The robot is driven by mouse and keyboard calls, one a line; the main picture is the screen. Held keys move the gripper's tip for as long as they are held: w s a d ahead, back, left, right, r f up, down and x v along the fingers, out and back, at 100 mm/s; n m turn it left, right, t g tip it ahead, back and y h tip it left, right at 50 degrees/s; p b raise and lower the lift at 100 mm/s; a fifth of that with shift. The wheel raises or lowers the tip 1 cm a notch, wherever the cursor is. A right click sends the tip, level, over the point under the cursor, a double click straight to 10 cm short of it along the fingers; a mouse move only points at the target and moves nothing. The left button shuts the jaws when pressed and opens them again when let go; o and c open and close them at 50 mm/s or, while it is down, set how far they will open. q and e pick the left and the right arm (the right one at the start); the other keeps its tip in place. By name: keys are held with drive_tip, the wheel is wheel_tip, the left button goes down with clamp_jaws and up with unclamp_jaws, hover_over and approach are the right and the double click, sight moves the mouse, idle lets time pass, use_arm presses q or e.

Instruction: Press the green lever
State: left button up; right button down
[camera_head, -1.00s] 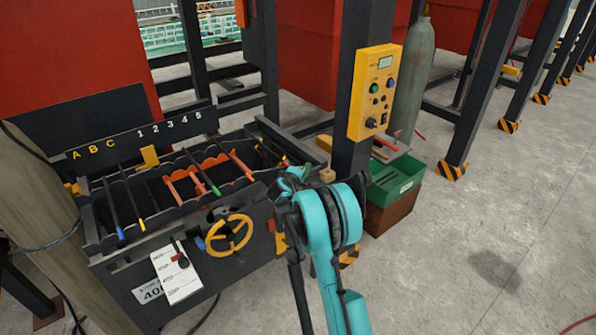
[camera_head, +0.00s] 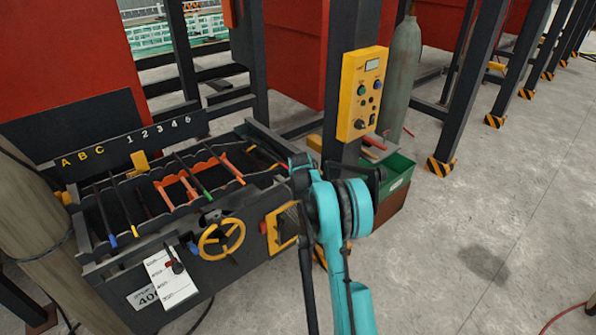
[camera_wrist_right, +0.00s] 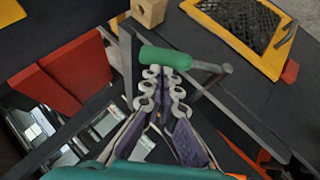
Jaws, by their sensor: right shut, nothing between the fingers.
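The green lever (camera_wrist_right: 165,57) shows in the right wrist view as a rounded green handle on a grey rod that runs to the right. My right gripper (camera_wrist_right: 165,74) is shut and empty, its paired grey knuckles and purple pads just below the green handle. The tips lie very close to the handle; I cannot tell whether they touch it. In the head view my teal right arm rises beside the machine's right end and hides its own gripper. I cannot clearly pick out the lever there. My left gripper is not in view.
The dark machine (camera_head: 95,275) has a yellow handwheel (camera_head: 221,239) and a yellow-framed mesh panel (camera_wrist_right: 240,30). A yellow control box (camera_head: 362,92) hangs on a black post behind my arm. A green bin (camera_head: 398,172) stands right of it. Open floor lies at right.

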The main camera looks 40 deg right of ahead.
drive_tip(key=shift+d+f+y, duration=0.2)
drive_tip(key=shift+d+y, duration=0.2)
drive_tip(key=shift+w+d+f, duration=0.1)
drive_tip(key=shift+d+f, duration=0.2)
drive_tip(key=shift+d, duration=0.05)
drive_tip(key=shift+d+f, duration=0.15)
idle(0.4)
drive_tip(key=shift+a+r, duration=0.2)
drive_tip(key=shift+r, duration=0.2)
drive_tip(key=r, duration=0.1)
drive_tip(key=a+r+p, duration=0.1)
drive_tip(key=r+p, duration=0.1)
drive_tip(key=shift+w+a, duration=0.15)
drive_tip(key=shift+w, duration=0.1)
drive_tip(key=p+v, duration=0.1)
drive_tip(key=v, duration=0.8)
drive_tip(key=shift+s+r, duration=0.15)
drive_tip(key=shift+r, duration=0.35)
